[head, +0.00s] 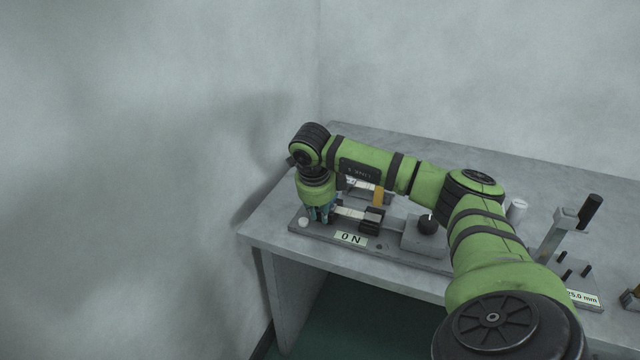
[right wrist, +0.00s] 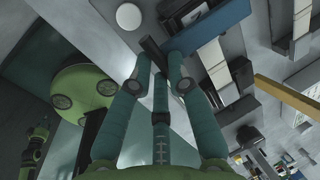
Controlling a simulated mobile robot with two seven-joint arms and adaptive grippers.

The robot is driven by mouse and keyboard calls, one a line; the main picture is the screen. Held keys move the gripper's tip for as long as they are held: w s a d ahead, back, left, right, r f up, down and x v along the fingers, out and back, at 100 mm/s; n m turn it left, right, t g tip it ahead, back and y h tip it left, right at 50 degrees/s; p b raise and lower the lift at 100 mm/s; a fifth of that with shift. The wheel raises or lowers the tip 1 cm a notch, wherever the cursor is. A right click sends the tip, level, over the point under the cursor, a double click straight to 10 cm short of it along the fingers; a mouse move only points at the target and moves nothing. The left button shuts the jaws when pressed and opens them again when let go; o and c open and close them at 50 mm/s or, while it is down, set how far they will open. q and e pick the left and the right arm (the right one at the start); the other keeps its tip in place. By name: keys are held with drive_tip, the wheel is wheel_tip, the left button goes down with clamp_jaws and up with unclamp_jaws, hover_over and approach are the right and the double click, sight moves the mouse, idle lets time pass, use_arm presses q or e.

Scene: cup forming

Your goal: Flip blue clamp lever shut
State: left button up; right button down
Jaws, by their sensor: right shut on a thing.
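My right gripper (head: 320,213) points down at the left end of a grey fixture (head: 390,258) on the bench, beside its "0 N" display (head: 350,239). In the right wrist view its fingers (right wrist: 159,82) close around the end of a dark bar (right wrist: 152,50), which I take to be the handle of the blue clamp lever. A blue bar (right wrist: 212,28) lies just beyond and to the right of the fingertips. The fingers and wrist cover most of the clamp in the head view, so the lever's angle cannot be told. My left gripper is not in view.
The fixture also carries a black block (head: 372,219), a white strip (head: 349,212) and a black knob (head: 428,224). A white cylinder (head: 516,210) and a black-handled stand (head: 557,235) are farther right. The wall rises close at left. The bench's back (head: 400,150) is clear.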

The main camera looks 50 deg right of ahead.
drive_tip(key=shift+s+a+f+g, duration=0.15)
drive_tip(key=shift+s+a+f, duration=0.1)
drive_tip(key=shift+f, duration=0.2)
drive_tip(key=shift+s+a+f+g, duration=0.15)
drive_tip(key=shift+s+a+f, duration=0.05)
drive_tip(key=shift+f, duration=0.25)
drive_tip(key=c, duration=1.1)
unclamp_jaws()
drive_tip(key=shift+c, duration=0.2)
drive_tip(key=shift+a+r, duration=0.1)
drive_tip(key=w+v, duration=0.1)
drive_tip(key=v, duration=1.1)
drive_tip(key=shift+s+d+r, duration=0.3)
drive_tip(key=shift+s+r, duration=0.1)
